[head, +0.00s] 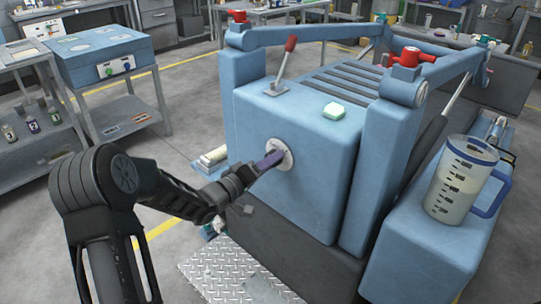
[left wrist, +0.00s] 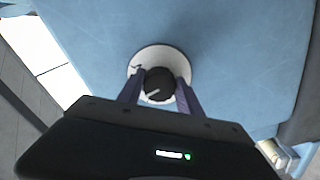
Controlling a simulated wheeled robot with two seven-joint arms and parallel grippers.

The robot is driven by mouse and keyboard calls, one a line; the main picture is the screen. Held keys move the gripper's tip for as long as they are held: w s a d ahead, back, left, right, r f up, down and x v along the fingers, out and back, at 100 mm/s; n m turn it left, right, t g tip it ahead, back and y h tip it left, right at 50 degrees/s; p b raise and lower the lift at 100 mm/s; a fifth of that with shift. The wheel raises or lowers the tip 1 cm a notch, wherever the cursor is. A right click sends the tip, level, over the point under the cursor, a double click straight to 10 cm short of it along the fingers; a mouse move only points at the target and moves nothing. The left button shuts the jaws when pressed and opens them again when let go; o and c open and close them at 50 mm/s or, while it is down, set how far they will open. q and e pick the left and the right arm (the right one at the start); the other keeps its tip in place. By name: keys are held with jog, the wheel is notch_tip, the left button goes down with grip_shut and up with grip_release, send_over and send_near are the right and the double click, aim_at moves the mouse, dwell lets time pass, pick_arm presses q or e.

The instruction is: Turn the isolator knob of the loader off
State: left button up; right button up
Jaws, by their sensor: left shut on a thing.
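The loader (head: 310,175) is a blue machine in the middle of the head view. Its isolator knob (left wrist: 158,84) is black with a white pointer line and sits on a round white plate (left wrist: 133,66) on the blue front face. The white plate also shows in the head view (head: 284,152), where the knob is mostly hidden by my gripper. My left gripper (head: 268,161) reaches the plate, and its purple fingers (left wrist: 157,88) are shut on the knob, one on each side. The pointer line slants toward the lower left in the left wrist view. My right gripper is out of view.
A blue control box (head: 99,55) sits on a table at left. A metal tread plate (head: 225,272) lies in front.

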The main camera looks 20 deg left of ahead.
pick_arm(q)
jog(key=shift+r+n+p, duration=0.1)
jog(key=shift+n+p, duration=2)
jog(key=shift+n, duration=1.2)
jog(key=o, duration=1.4)
jog(key=shift+c, duration=0.2)
jog(key=v, duration=0.7)
jog(key=shift+s, duration=0.4)
